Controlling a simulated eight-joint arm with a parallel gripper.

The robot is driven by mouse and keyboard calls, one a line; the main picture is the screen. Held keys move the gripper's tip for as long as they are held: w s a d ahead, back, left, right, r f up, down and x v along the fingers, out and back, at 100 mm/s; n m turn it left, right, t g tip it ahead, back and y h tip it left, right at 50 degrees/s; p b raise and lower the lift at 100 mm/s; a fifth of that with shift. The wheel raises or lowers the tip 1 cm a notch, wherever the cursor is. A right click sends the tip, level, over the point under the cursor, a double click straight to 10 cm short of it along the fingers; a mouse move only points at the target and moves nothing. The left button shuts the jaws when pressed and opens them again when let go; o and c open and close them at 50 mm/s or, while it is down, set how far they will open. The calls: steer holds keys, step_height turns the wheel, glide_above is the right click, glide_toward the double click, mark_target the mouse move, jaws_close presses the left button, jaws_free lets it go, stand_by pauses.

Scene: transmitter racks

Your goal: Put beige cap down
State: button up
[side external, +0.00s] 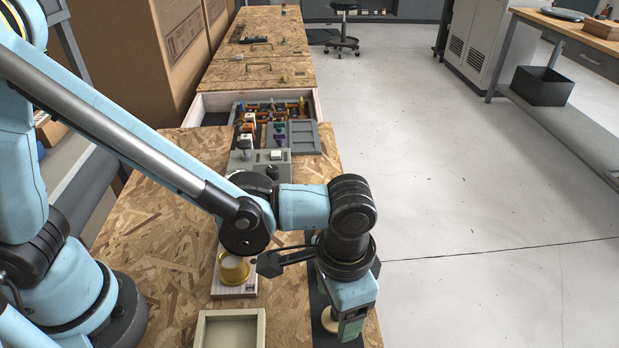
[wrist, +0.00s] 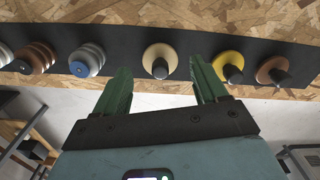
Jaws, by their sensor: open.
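The beige cap (wrist: 159,58) is a pale disc with a dark knob or peg end at its centre. In the wrist view it sits on a dark strip (wrist: 125,40), apart from its neighbours. It also shows in the side view (side external: 329,318), partly hidden by my gripper. My gripper (wrist: 160,82) is open, with its two green fingers on either side just short of the cap in the wrist view. In the side view my gripper (side external: 350,326) points down beside the cap at the bench's right edge. I cannot tell whether a finger touches it.
On the strip, a yellow cap (wrist: 228,65) and a brown cap (wrist: 271,69) stand right of the beige one; ribbed grey (wrist: 88,60) and brown (wrist: 35,57) pieces stand left. A gold cup (side external: 234,268) and an empty beige tray (side external: 230,316) are on the bench.

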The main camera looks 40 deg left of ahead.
step_height(320, 180, up, 10)
steer(key=w+a+n+t, duration=0.1)
steer(key=a+n+t, duration=0.2)
steer(key=a, duration=1)
steer(key=w+a+r+n+t, duration=0.1)
steer(key=w+a+n+t, duration=0.1)
steer(key=a, duration=1.1)
steer(key=shift+a+n+t, duration=0.4)
steer(key=shift+n+t, duration=0.1)
steer(key=shift+t, duration=0.6)
